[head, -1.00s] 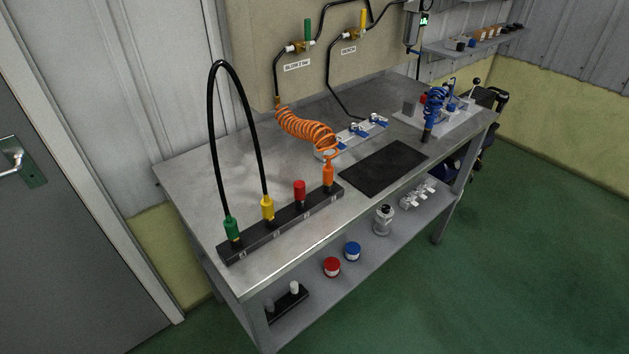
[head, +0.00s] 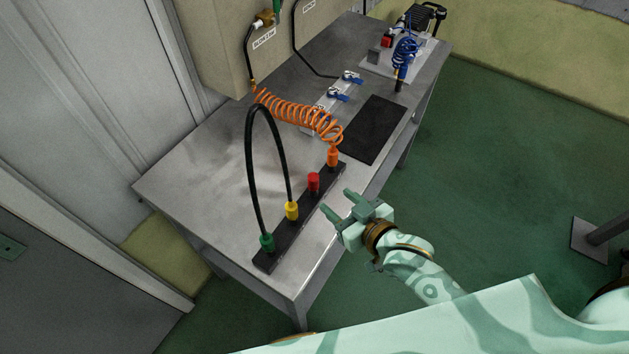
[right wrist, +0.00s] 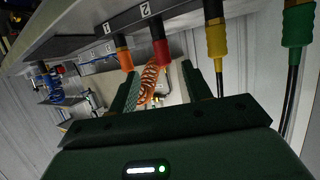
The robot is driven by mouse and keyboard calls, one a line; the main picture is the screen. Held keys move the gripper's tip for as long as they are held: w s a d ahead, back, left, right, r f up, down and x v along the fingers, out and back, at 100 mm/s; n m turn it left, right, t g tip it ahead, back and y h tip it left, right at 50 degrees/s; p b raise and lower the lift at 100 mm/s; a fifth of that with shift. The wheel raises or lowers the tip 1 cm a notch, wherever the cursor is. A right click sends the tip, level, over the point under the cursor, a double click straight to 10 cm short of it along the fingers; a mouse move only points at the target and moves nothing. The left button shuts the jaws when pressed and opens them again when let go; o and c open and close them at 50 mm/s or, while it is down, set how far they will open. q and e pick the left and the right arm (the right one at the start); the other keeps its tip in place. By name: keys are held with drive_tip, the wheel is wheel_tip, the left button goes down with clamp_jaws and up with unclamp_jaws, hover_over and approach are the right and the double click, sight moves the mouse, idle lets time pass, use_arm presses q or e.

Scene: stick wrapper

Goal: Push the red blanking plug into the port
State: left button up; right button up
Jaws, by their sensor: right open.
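The red blanking plug (head: 313,182) stands upright at a position on the black port bar (head: 283,240), between the yellow and orange connectors. How deep it sits in its port is not clear. My right gripper (head: 338,203) is open and empty, just right of the plug and apart from it, its fingers pointing toward the bar. In the right wrist view the red plug (right wrist: 161,52) shows beyond and between my open fingers (right wrist: 160,85), beside a label "2". My left gripper is not in view.
On the bar, the orange connector (head: 333,157) with its coiled hose stands beyond the plug. The yellow (head: 292,210) and green (head: 267,243) connectors, joined by a black looped hose (head: 249,160), stand nearer. A black mat (head: 372,130) lies on the metal bench.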

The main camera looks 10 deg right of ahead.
sight(317, 186)
drive_tip(key=x, duration=0.5)
drive_tip(key=shift+b, duration=0.4)
drive_tip(key=b+x, duration=0.1)
drive_tip(key=x, duration=0.4)
drive_tip(key=shift+w+a+f, duration=0.2)
drive_tip(key=shift+w+a, duration=0.05)
drive_tip(key=shift+a, duration=0.05)
drive_tip(key=shift+r, duration=0.1)
clamp_jaws()
